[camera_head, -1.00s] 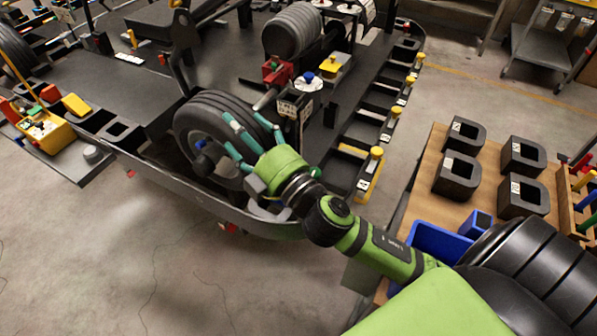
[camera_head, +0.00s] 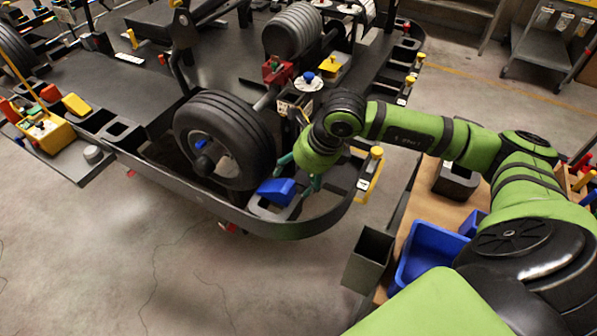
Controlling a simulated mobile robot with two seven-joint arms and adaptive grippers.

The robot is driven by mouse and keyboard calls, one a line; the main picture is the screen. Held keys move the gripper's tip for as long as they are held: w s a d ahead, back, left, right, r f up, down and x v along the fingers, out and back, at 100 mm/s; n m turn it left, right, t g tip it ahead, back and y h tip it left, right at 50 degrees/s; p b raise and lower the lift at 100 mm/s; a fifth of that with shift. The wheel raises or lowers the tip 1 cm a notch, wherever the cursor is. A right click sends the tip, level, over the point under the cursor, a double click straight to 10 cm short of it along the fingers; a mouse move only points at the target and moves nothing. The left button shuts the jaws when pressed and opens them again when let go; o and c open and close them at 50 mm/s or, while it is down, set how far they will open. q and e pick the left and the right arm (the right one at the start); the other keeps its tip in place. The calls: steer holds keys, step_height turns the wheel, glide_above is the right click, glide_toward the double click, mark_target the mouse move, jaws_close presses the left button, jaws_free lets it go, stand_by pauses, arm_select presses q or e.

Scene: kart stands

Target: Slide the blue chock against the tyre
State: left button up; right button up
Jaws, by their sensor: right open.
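The blue chock (camera_head: 278,191) sits on a dark block at the kart's near edge, just right of the tyre's lower right side. I cannot tell whether it touches the tyre. The tyre (camera_head: 215,135) is dark and ribbed, with a blue-tipped hub facing left. My right gripper (camera_head: 300,172) is just above and right of the chock, its teal fingers apart, one toward the tyre and one right of the chock. It is open and partly hidden by my green wrist. My left gripper is not in view.
A dark curved bumper (camera_head: 200,200) runs along the kart's near edge. A yellow-knobbed post (camera_head: 376,153) stands right of my gripper. A blue bin (camera_head: 425,255) and an open grey box (camera_head: 370,256) are at the lower right. The floor at the lower left is clear.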

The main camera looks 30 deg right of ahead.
mark_target(289, 187)
steer(key=shift+f, duration=0.1)
steer(key=shift+w+a+f+p, duration=0.2)
steer(key=shift+f+p, duration=0.15)
steer(key=shift+f, duration=0.15)
steer(key=p+x, duration=0.1)
steer(key=x, duration=0.5)
steer(key=shift+r+p, duration=0.1)
steer(key=shift+p, duration=0.3)
steer(key=c, duration=1.1)
steer(key=shift+c, duration=0.5)
steer(key=shift+s, duration=0.1)
